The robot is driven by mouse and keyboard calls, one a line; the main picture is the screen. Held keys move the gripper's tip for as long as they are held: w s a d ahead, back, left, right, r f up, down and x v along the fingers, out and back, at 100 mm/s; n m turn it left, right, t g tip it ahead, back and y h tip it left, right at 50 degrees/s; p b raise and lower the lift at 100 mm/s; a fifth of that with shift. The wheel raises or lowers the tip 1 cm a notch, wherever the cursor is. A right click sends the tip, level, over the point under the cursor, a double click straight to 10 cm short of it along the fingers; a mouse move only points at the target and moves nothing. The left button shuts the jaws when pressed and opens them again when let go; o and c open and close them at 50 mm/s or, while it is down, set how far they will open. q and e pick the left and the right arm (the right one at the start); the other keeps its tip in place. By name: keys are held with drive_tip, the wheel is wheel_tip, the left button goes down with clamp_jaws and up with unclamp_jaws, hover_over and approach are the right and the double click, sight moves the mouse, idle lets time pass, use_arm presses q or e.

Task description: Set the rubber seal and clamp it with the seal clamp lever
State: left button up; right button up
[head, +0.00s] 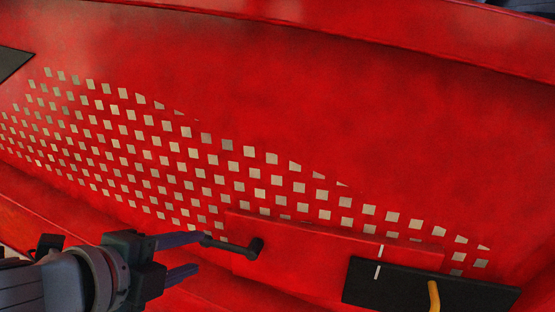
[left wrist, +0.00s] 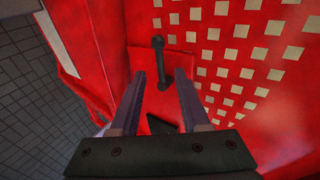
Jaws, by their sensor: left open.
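The dark seal clamp lever (head: 228,245) lies roughly level at the left end of a raised red plate, with a round boss at its right end. My left gripper (head: 198,254) is open and empty at the lever's left end; touch cannot be told. In the left wrist view the lever (left wrist: 161,62) shows beyond and between the open fingertips (left wrist: 161,75). A flat black piece (head: 400,285), perhaps the rubber seal, lies at the plate's lower right. A white mark (head: 377,272) on it sits just below a white mark (head: 380,251) on the plate. My right gripper is out of view.
A red panel with many square holes (head: 190,150) fills the space behind the lever. A yellow bent rod (head: 434,296) stands before the black piece. A dark tiled floor (left wrist: 35,110) shows at the left in the left wrist view.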

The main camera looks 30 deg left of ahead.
use_arm(q)
drive_tip(key=shift+v, duration=1.75)
drive_tip(key=s+d+r+n+g+h+p, duration=0.1)
drive_tip(key=s+d+r+n+g+p, duration=0.4)
drive_tip(key=n, duration=0.9)
drive_tip(key=s+d+g, duration=0.2)
drive_tip(key=s+d, duration=0.2)
drive_tip(key=s, duration=0.1)
drive_tip(key=shift+s+d+g+h, duration=0.3)
drive_tip(key=shift+s+d, duration=0.05)
drive_tip(key=shift+r, duration=0.1)
